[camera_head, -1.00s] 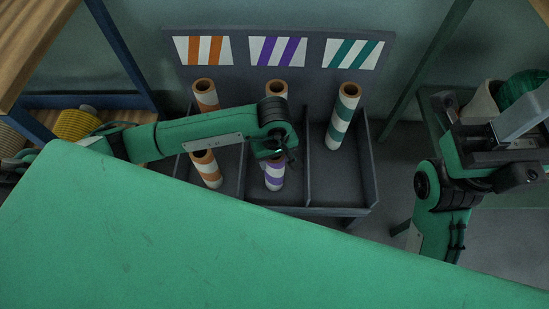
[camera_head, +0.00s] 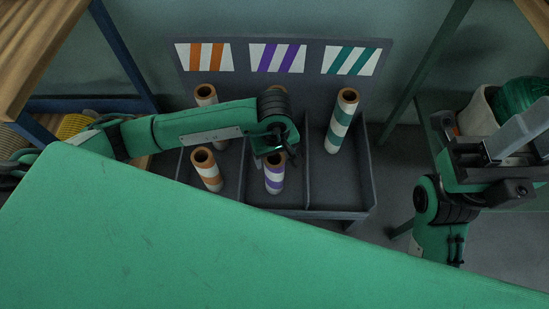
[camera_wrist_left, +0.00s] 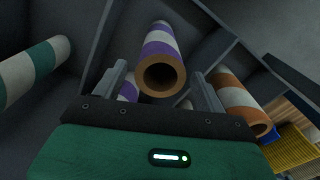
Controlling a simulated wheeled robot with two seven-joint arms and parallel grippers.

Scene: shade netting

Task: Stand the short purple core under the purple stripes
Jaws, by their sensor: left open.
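The rack (camera_head: 340,205) has three compartments below a back panel. The purple stripes (camera_head: 277,58) are on the panel's middle card. A short purple-and-white core (camera_head: 274,181) is at the front of the middle compartment, partly under my left gripper (camera_head: 277,154). A second core (camera_head: 275,89) stands behind it, mostly hidden by my arm. In the left wrist view, a purple core's open end (camera_wrist_left: 162,76) shows between the spread fingers of my left gripper (camera_wrist_left: 160,88). Another purple core (camera_wrist_left: 128,89) shows partly behind it. My right gripper (camera_head: 515,133) is at the right; its jaws are unclear.
Two orange-striped cores (camera_head: 207,172) are in the left compartment. A tall teal-striped core (camera_head: 341,122) leans in the right one. A green surface (camera_head: 230,240) fills the foreground. Shelves with rolls (camera_head: 75,125) and a pot (camera_head: 478,110) flank the rack.

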